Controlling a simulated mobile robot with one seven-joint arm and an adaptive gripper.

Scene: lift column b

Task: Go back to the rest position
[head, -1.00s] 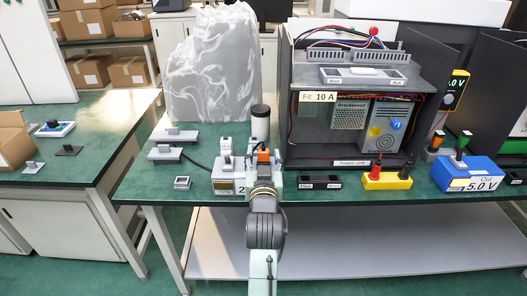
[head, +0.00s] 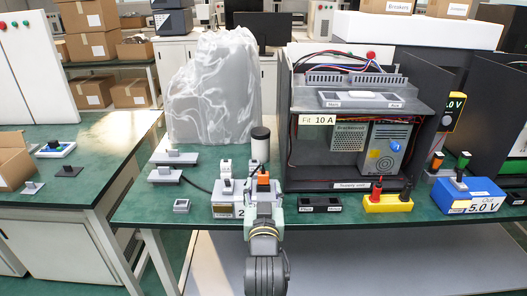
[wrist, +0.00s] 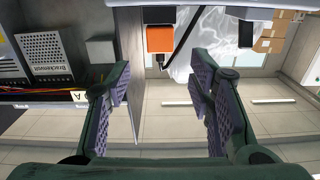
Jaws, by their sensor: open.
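My gripper (head: 263,192) is at the front edge of the green workbench (head: 140,205) in the head view, its fingers pointing away from me. In the wrist view my gripper (wrist: 160,95) is open, with purple-padded fingers wide apart and nothing between them. An orange block (wrist: 160,39) with a black cable shows beyond the fingertips, apart from them. The orange block (head: 263,179) also shows in the head view, between the fingers as seen from there. The arm hides part of the grey unit (head: 228,208) on the bench.
An open equipment rack (head: 360,187) stands right of my gripper. A yellow block (head: 388,204) and a blue 5.0 V box (head: 470,196) are farther right. Grey switch parts (head: 175,157) lie to the left, before a translucent sheet (head: 213,85). A side bench (head: 75,185) is at left.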

